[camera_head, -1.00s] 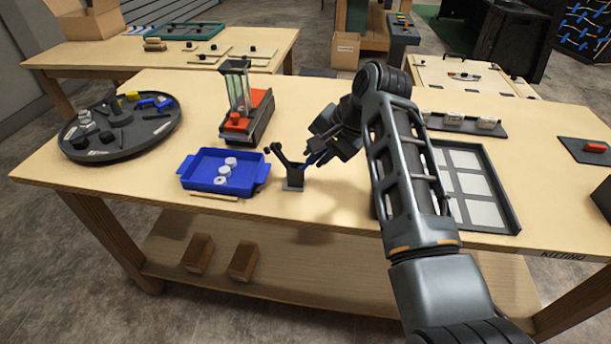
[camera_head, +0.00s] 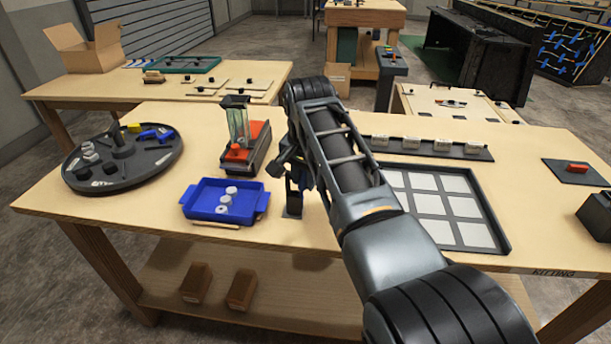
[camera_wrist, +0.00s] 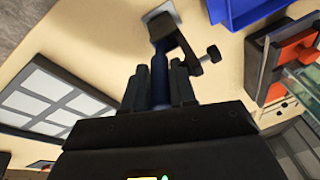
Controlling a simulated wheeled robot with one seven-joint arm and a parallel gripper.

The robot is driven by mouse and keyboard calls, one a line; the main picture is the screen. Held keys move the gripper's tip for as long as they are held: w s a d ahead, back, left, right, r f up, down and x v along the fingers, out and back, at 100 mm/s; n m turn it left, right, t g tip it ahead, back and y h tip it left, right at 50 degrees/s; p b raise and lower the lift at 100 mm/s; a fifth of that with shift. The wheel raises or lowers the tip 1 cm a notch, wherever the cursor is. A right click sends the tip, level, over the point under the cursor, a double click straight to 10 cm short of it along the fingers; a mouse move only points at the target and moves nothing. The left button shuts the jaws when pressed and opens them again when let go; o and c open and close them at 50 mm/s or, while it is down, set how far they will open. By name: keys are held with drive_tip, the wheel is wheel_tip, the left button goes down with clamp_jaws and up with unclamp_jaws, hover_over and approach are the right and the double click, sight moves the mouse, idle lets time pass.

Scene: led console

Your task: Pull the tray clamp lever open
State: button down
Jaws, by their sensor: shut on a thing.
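The dark tray clamp (camera_head: 293,204) stands on the kitting table just right of the blue tray (camera_head: 225,213). My gripper (camera_head: 301,174) is at the clamp's upper part, and my arm hides much of it. In the wrist view my gripper (camera_wrist: 161,80) has its two dark fingers close on either side of a dark bar, the clamp lever (camera_wrist: 159,62). The clamp body (camera_wrist: 168,26) and a side knob (camera_wrist: 213,53) show beyond the fingertips. The lever's exact angle is hard to tell.
White round parts (camera_head: 226,198) lie in the blue tray. An orange-and-grey fixture (camera_head: 245,157) stands behind it. A dark round turntable (camera_head: 121,165) with tools is at left. A gridded panel (camera_head: 440,205) lies right of my arm. Bare tabletop lies in front of the clamp.

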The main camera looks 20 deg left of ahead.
drive_tip(key=shift+a, duration=0.1)
drive_tip(key=c, duration=1)
unclamp_jaws()
drive_tip(key=v, duration=0.7)
drive_tip(key=shift+r+b, duration=0.3)
drive_tip(key=shift+s+f, duration=0.1)
drive_tip(key=shift+s, duration=0.05)
